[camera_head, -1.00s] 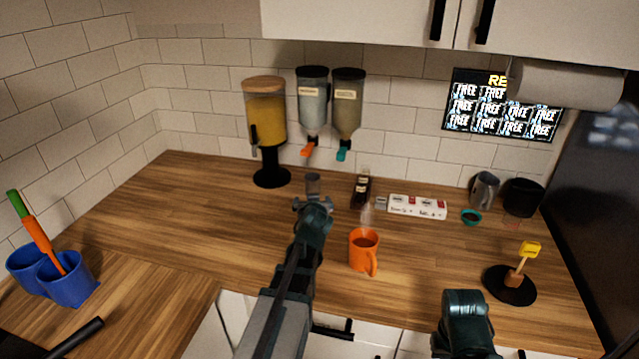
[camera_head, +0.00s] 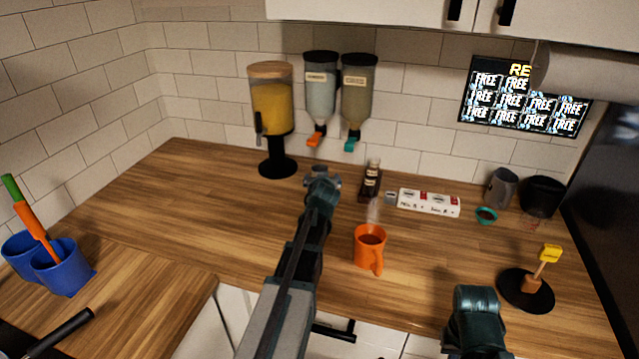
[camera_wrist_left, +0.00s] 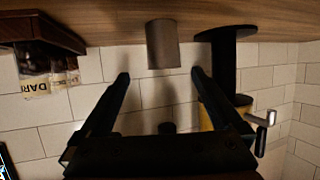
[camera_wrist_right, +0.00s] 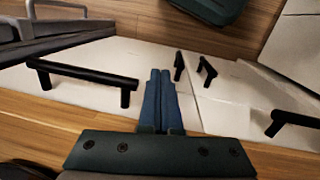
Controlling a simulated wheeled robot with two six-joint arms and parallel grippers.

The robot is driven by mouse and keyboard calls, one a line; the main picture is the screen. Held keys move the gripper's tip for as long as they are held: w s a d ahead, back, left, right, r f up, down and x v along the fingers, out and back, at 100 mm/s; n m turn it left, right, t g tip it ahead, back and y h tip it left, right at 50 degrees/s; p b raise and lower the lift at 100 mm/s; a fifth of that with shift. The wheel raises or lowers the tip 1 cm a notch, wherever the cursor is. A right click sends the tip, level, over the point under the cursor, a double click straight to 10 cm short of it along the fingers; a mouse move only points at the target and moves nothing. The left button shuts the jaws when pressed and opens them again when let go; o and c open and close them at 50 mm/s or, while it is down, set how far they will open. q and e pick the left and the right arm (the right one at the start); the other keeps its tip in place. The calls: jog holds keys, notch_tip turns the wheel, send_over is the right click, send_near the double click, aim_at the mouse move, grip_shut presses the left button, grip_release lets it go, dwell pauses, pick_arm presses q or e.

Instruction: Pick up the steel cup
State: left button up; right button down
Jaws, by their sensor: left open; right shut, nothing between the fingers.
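A grey-brown metallic cup (camera_wrist_left: 162,44), which I take to be the steel cup, shows in the left wrist view, where the picture is upside down. It stands on the wooden counter, ahead of and between the fingertips of my left gripper (camera_wrist_left: 160,77), with no contact visible. In the head view my left gripper (camera_head: 322,180) hides the cup, in front of the dispensers. The left gripper is open and empty. My right gripper (camera_wrist_right: 160,72) is shut and empty, pointing down over cabinet fronts in the right wrist view.
A drink dispenser (camera_head: 272,115) stands behind to the left. A dark bottle (camera_head: 371,180), a white box (camera_head: 429,202) and an orange mug (camera_head: 370,246) are to the right. A grey pitcher (camera_head: 502,187) is at the far right.

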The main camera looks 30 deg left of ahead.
aim_at(319, 165)
pick_arm(q)
jog(key=shift+a+r+b+x, duration=0.15)
jog(key=shift+b+x, duration=0.1)
jog(key=shift+x, duration=0.95)
jog(key=shift+a+r+b+x, duration=0.1)
jog(key=shift+b+x, duration=0.15)
jog(key=shift+x, duration=1)
jog(key=shift+a+r+b+x, duration=0.15)
jog(key=shift+b+x, duration=0.1)
jog(key=shift+x, duration=0.95)
jog(key=shift+d, duration=0.1)
jog(key=shift+s, duration=0.1)
jog(key=shift+c, duration=0.3)
grip_shut()
jog(key=shift+r+p, duration=0.85)
jog(key=shift+r, duration=0.05)
jog(key=shift+s+d+r+p, duration=0.15)
jog(key=shift+s+r+p, duration=0.05)
jog(key=shift+r+p, duration=0.4)
jog(key=shift+s+d+r+p, duration=0.15)
jog(key=shift+s+r+p, duration=0.05)
jog(key=shift+r+p, duration=0.35)
jog(key=s+d+p, duration=0.1)
jog(key=s+d, duration=0.8)
jog(key=s, duration=0.2)
jog(key=shift+s+d+r, duration=0.2)
jog(key=shift+s+r, duration=0.2)
jog(key=shift+r, duration=0.1)
